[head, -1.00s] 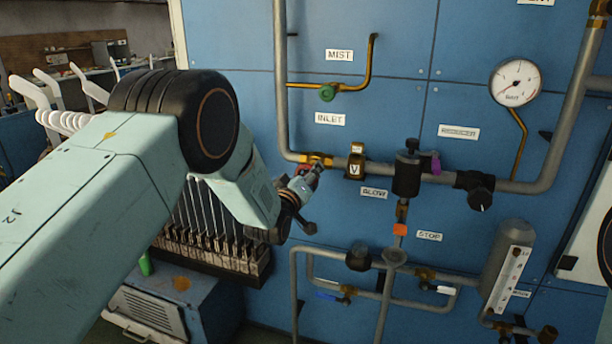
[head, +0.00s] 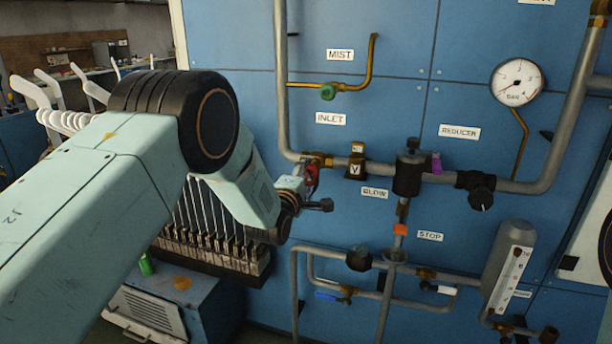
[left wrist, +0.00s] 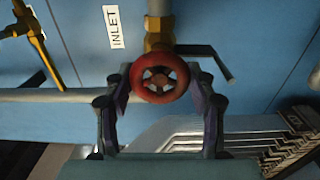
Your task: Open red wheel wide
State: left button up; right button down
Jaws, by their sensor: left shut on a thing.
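The red wheel (left wrist: 160,78) is a small round spoked handwheel on a brass valve (left wrist: 160,38) below the INLET label. In the left wrist view it sits between the two fingers of my left gripper (left wrist: 160,90), which is shut on its rim from both sides. In the head view the red wheel (head: 312,178) shows only in part beside my left gripper (head: 306,190), mostly hidden by the gripper and wrist. My right gripper is in neither view.
The blue panel (head: 240,40) carries grey pipes, a gauge (head: 516,82), a green valve handle (head: 327,92), a black reducer knob (head: 481,197) and a blue handle (head: 326,296). A dark rack (head: 215,235) of thin upright pieces stands below my left arm.

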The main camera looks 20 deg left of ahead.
pick_arm(q)
jog(key=n, duration=0.3)
jog(key=shift+r+n, duration=0.1)
jog(key=shift+n, duration=2.1)
jog(key=o, duration=1.2)
jog(key=shift+s+f, duration=0.1)
jog(key=shift+f, duration=0.1)
jog(key=s, duration=1.2)
jog(key=shift+a, duration=0.2)
jog(key=shift+w, duration=0.15)
jog(key=shift+w+d, duration=0.2)
jog(key=shift+w, duration=5.75)
